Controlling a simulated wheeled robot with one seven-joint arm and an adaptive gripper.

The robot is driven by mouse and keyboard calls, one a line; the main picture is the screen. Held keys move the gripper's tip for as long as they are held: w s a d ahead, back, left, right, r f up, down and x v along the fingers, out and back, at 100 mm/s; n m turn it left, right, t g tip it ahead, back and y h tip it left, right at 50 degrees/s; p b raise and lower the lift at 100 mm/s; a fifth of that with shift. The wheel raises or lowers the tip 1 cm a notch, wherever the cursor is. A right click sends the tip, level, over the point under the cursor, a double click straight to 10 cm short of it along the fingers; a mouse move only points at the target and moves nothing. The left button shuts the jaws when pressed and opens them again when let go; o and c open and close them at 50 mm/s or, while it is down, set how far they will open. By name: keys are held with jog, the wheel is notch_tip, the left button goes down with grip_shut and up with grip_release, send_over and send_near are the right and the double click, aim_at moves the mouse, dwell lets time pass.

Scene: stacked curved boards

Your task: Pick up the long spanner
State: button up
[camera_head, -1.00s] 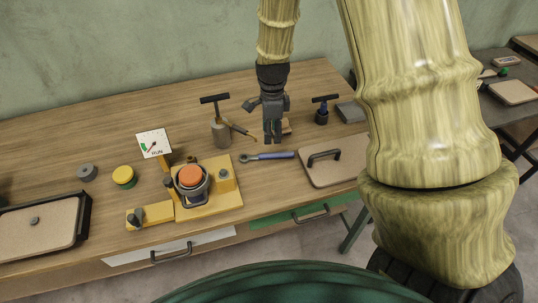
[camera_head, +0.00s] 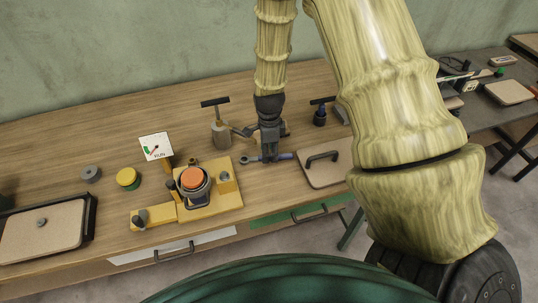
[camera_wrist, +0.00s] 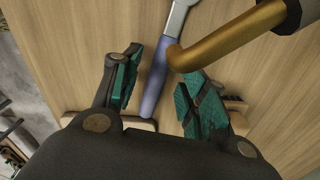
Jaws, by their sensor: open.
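The long spanner (camera_head: 284,156) lies flat on the wooden table, with a blue handle and a grey metal head. My gripper (camera_head: 270,158) is low over it, and its fingers hide the middle of the spanner in the head view. In the wrist view the blue handle of the spanner (camera_wrist: 154,88) runs between the two green-padded fingers of my gripper (camera_wrist: 158,92). The fingers are open and stand apart from the handle on both sides. Whether the fingertips touch the table, I cannot tell.
A pump-like tool (camera_head: 220,130) stands just behind; its brass tube (camera_wrist: 225,38) crosses close to the spanner in the wrist view. A board with a black handle (camera_head: 325,168) lies right. A yellow fixture with an orange-topped part (camera_head: 193,180) stands left. Table front is partly clear.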

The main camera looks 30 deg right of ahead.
jog(key=shift+f+p, duration=0.3)
jog(key=shift+f, duration=0.7)
grip_shut()
jog(key=shift+r, duration=0.1)
